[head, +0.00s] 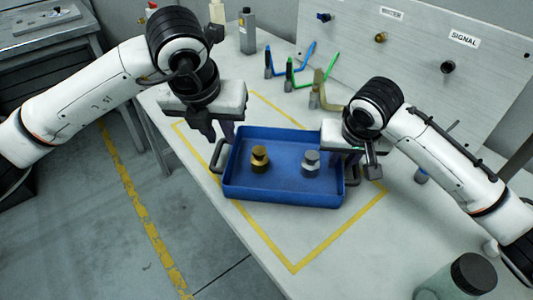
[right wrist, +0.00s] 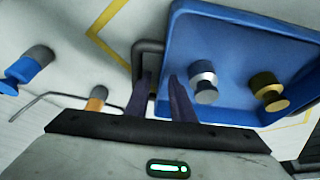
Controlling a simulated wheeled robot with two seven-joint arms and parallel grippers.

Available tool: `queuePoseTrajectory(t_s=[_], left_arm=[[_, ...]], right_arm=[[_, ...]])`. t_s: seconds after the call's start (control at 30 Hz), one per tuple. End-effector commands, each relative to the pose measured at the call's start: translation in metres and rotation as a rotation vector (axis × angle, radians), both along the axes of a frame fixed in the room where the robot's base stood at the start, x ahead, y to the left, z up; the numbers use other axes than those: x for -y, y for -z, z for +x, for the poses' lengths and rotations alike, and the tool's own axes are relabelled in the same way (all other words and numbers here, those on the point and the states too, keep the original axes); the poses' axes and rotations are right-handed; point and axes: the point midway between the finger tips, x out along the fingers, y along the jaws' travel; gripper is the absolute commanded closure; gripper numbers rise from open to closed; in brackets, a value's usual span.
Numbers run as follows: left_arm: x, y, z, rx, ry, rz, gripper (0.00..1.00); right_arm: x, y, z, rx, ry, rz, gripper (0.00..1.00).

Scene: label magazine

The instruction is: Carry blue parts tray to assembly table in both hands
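The blue parts tray (head: 262,190) rests on the white table inside a yellow taped outline. It holds a brass fitting (head: 260,160) and a silver fitting (head: 311,163); both also show in the right wrist view. It has a dark handle at its left end (head: 216,156) and another at its right end (right wrist: 137,62). My left gripper (head: 218,133) is open, just above and beside the left handle, apparently not holding it. My right gripper (right wrist: 160,98) is open at the right handle, its fingers apart around the handle's bar. Contact there cannot be told.
The white table (head: 290,235) has clear room in front of the tray. Behind stand a grey bottle (head: 247,32), several bent coloured rods (head: 303,65) and a panel with knobs (head: 470,35). A dark-lidded jar (head: 470,278) stands at front right. A grey bench (head: 45,45) is at far left.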

Motion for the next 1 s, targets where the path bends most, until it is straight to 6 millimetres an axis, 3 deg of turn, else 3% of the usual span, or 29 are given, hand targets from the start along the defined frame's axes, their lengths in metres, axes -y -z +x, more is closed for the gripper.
queuePoseTrajectory(t_s=[0.3,0.5,0.7,1.0], left_arm=[[0.0,0.0,0.0,0.0,0.0,0.0,0.78],[0.0,0.0,0.0,0.0,0.0,-0.001,0.78],[0.0,0.0,0.0,0.0,0.0,-0.001,0.78],[0.0,0.0,0.0,0.0,0.0,-0.001,0.78]], right_arm=[[-0.002,-0.062,-0.025,0.005,-0.003,0.003,0.78],[-0.002,-0.091,-0.037,0.003,-0.002,0.002,0.78],[-0.002,-0.101,-0.042,0.003,0.0,0.001,0.78],[-0.001,-0.102,-0.042,0.002,0.0,0.001,0.78]])
